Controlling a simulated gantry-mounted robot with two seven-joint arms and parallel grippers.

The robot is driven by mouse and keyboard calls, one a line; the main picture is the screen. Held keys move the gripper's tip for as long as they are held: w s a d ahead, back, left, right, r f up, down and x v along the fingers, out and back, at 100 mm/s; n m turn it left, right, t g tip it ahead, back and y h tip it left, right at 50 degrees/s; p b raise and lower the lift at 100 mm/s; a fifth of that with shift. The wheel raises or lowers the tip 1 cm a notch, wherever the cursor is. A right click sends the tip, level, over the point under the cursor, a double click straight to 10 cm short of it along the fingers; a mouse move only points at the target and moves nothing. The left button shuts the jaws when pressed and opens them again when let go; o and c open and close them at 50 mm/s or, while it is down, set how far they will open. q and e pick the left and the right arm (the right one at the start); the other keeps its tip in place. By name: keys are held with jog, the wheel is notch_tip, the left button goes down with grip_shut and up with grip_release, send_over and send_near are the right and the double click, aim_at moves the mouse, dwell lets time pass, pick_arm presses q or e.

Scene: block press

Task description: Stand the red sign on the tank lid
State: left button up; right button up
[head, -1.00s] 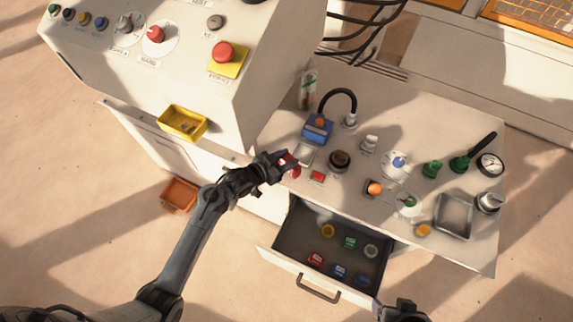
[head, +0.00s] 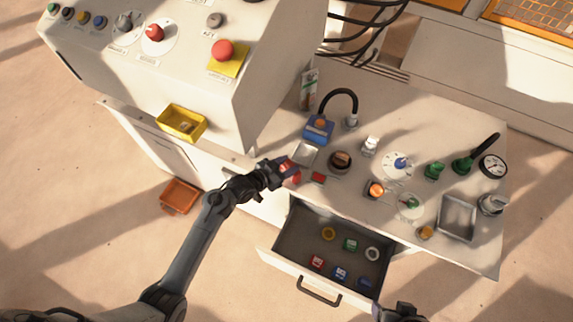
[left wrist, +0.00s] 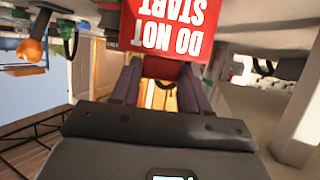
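The red sign (head: 291,172) is at the fingertips of my left gripper (head: 282,171), near the front edge of the bench. In the left wrist view the sign (left wrist: 172,25) reads "DO NOT START" upside down, and its lower part sits between the two fingers (left wrist: 162,85). The left gripper appears shut on it. I cannot tell whether the sign touches the bench. I cannot pick out the tank lid for certain; a pale square metal plate (head: 305,154) lies just beyond the sign. Part of my right arm (head: 401,311) shows at the bottom edge; its fingers are not clear.
An open drawer (head: 290,243) with several coloured pieces juts out below the bench. A blue box (head: 318,129) with a black hose, a dark round knob (head: 340,161) and a small red block (head: 318,178) stand close to the sign. A control cabinet (head: 262,85) rises at left.

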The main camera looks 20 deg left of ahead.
pick_arm(q)
jog(key=o, duration=0.3)
jog(key=shift+o, duration=0.2)
jog(key=shift+r, duration=0.1)
jog(key=shift+r, duration=0.15)
jog(key=s+a+r+n+g+y+p, duration=0.1)
jog(key=s+r+g, duration=0.3)
jog(key=s, duration=1.1)
jog(key=s+a+r+n+g+y+p, duration=0.1)
jog(key=s+r+g+y, duration=0.3)
jog(key=s, duration=1.2)
jog(key=shift+a+r+n+y+p, duration=0.35)
jog(key=shift+a+r+n, duration=0.3)
jog(key=shift+a, duration=0.25)
jog(key=shift+w+r, duration=0.1)
